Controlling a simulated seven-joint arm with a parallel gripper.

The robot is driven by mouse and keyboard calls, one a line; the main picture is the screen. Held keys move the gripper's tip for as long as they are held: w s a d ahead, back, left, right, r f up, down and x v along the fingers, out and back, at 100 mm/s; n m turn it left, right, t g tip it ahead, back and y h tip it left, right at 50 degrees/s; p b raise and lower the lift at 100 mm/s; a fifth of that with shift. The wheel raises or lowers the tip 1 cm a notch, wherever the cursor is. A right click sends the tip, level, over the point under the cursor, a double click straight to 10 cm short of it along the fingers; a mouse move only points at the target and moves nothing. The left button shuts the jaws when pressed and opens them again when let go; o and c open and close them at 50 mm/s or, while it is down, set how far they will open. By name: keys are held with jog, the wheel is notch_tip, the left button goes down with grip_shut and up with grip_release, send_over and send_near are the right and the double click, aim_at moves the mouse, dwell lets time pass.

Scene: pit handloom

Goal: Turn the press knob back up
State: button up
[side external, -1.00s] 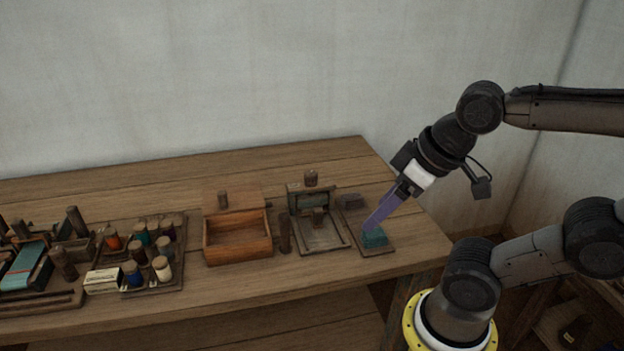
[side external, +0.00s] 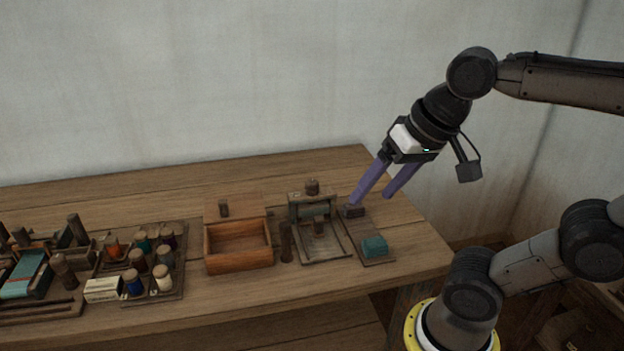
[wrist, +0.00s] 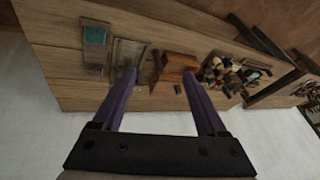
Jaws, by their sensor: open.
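The small wooden press (side external: 322,240) stands on the bench, with its dark round knob (side external: 312,187) on top of the upright frame at the back. The knob's turn position is too small to tell. My gripper (side external: 370,200) is open and empty, to the right of the knob, above the back end of the narrow tray beside the press. In the wrist view, the press (wrist: 127,52) lies beyond the left finger of my open gripper (wrist: 160,73), which hides part of its knob end.
The narrow tray (side external: 366,232) holds a teal block (side external: 375,246) at its front and a dark block (side external: 352,211) at its back. Left of the press are a short upright peg (side external: 286,242), an open wooden box (side external: 238,262) and a rack of spools (side external: 175,290). The bench behind is clear.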

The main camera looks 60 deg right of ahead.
jog(key=w+d+r+m+g, duration=0.1)
jog(key=w+d+r+m, duration=0.2)
jog(key=w+r+m, duration=0.35)
jog(key=m+g, duration=0.4)
jog(key=m, duration=0.6)
send_over(312, 181)
notch_tip(312, 181, down, 11)
jog(key=shift+n, duration=0.25)
notch_tip(312, 181, down, 13)
jog(key=shift+a+f, duration=0.1)
jog(key=shift+c, duration=0.2)
grip_shut()
